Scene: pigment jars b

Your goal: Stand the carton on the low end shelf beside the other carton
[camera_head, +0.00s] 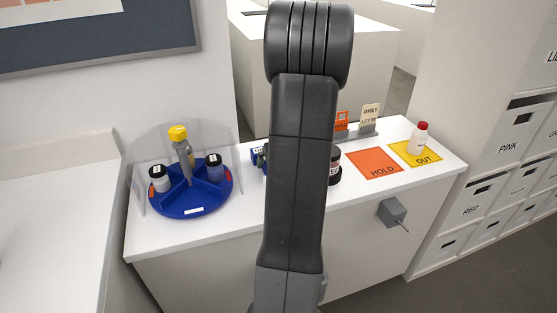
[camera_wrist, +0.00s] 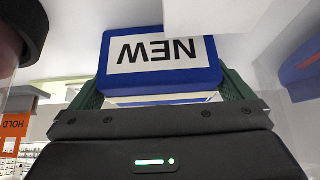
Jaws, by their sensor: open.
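A blue carton with a white label reading NEW (camera_wrist: 160,57) fills the middle of the wrist view, its lettering upside down. My gripper (camera_wrist: 163,88) is open, with one dark green finger at each side of the carton. Whether the fingers touch it cannot be told. In the head view my arm hides the gripper, and a small blue thing with a pale label (camera_head: 258,157) shows at the arm's left edge, perhaps the same carton. I cannot make out a second carton or the low end shelf.
A blue divided turntable (camera_head: 190,203) with jars stands at the counter's left. Right of my arm are a dark jar (camera_head: 335,165), an orange HOLD mat (camera_head: 371,162) and a yellow OUT mat (camera_head: 410,155) bearing a red-capped bottle (camera_head: 420,138). Labelled drawers (camera_head: 510,145) stand at far right.

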